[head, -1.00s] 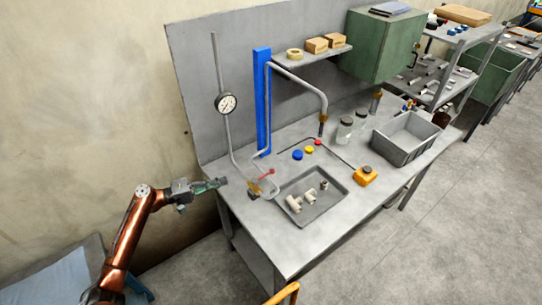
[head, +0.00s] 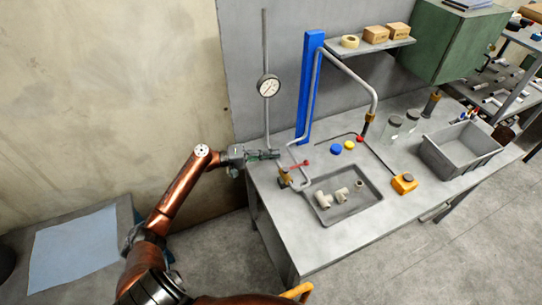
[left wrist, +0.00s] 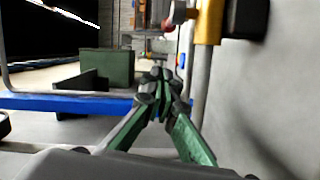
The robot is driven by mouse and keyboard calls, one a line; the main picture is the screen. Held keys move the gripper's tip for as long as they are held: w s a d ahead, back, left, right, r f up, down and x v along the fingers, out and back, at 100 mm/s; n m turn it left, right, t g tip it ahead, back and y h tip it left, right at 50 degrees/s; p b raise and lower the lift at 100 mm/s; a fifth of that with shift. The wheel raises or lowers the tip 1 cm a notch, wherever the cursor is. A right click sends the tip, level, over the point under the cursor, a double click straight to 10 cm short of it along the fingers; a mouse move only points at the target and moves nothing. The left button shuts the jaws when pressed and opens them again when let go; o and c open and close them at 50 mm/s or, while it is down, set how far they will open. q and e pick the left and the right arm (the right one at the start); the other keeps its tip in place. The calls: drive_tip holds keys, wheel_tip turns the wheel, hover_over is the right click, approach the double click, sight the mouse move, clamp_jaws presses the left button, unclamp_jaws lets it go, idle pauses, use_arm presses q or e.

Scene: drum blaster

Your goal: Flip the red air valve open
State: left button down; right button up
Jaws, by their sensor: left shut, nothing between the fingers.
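The red valve handle (head: 300,163) sticks out from a brass valve body (head: 285,178) on the grey pipe at the bench's left end. In the left wrist view the brass body (left wrist: 208,22) is at the top, right of centre, with a red part of the handle (left wrist: 179,13) beside it. My left gripper (head: 277,154) is shut and empty, just left of the handle and above the bench's left edge. Its green fingers meet at the tips (left wrist: 160,78) in the left wrist view, apart from the valve there. My right gripper is not in view.
A grey tray (head: 330,218) with white pipe fittings lies right of the valve. A pressure gauge (head: 268,86) and a blue post (head: 309,85) stand behind it. A yellow-orange box (head: 404,184) and a grey bin (head: 435,162) are farther right. The bench front is clear.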

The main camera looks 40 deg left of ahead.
sight(296, 166)
use_arm(q)
drive_tip(key=d, duration=0.2)
drive_tip(key=w+d, duration=0.1)
drive_tip(key=d, duration=0.1)
drive_tip(key=w+d, duration=0.1)
drive_tip(key=d, duration=0.1)
drive_tip(key=shift+w+d+f, duration=0.15)
drive_tip(key=shift+d+f, duration=0.15)
drive_tip(key=shift+f, duration=0.1)
drive_tip(key=shift+d+f, duration=0.1)
drive_tip(key=shift+d, duration=0.3)
drive_tip(key=shift+s, duration=0.2)
